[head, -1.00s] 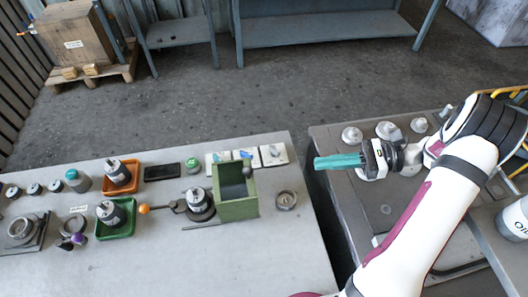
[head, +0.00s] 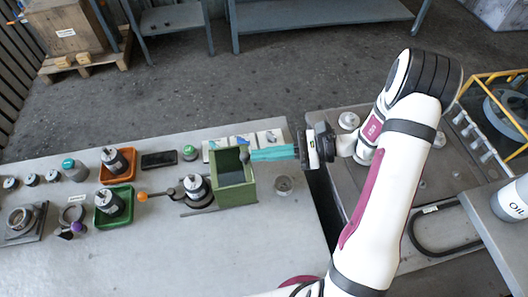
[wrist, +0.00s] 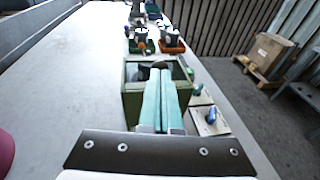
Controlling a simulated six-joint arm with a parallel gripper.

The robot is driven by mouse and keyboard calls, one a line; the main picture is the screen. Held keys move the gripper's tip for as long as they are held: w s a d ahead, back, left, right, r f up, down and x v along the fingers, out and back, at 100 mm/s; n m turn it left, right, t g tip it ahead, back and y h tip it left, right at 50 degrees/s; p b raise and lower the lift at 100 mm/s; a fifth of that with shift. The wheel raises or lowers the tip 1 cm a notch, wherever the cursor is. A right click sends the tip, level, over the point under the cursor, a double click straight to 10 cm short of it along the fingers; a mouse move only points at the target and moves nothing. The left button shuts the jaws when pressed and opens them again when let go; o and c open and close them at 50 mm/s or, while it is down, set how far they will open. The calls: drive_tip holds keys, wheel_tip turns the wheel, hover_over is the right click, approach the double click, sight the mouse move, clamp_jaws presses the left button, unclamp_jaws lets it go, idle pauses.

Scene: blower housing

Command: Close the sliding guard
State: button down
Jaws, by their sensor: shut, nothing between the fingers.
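The sliding guard (head: 236,194) is a green open-topped box on the bench, and it also shows in the wrist view (wrist: 133,105). It stands just right of a clamp fixture holding a grey motor part (head: 195,187), apart from that part. A dark round knob (head: 244,154) is at the guard's back right edge. My gripper (head: 252,155) has long teal fingers, shut and empty, pointing left with tips at the knob. In the wrist view the fingers (wrist: 158,78) reach over the guard and partly hide the knob (wrist: 158,65); I cannot tell whether they touch.
An orange-knobbed lever (head: 143,196) extends left of the fixture. Orange (head: 118,168) and green (head: 112,214) trays stand further left. Several white cards (head: 268,138) lie behind the guard, and a grey ring (head: 284,185) lies to its right. The bench front is clear.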

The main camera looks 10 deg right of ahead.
sight(219, 171)
drive_tip(key=a, duration=1.1)
drive_tip(key=shift+d, duration=0.1)
drive_tip(key=v, duration=1.5)
drive_tip(key=s+a+r+n+g+h, duration=0.3)
drive_tip(key=s+a+n+h, duration=0.1)
drive_tip(key=s, duration=0.2)
drive_tip(key=s+a+r+n+g+h, duration=0.3)
drive_tip(key=s+n, duration=0.2)
drive_tip(key=s+d+n+t+h, duration=0.2)
drive_tip(key=s+n+h, duration=0.3)
drive_tip(key=s+h, duration=0.1)
drive_tip(key=shift+s+n+t+h, duration=0.4)
drive_tip(key=shift+s, duration=0.15)
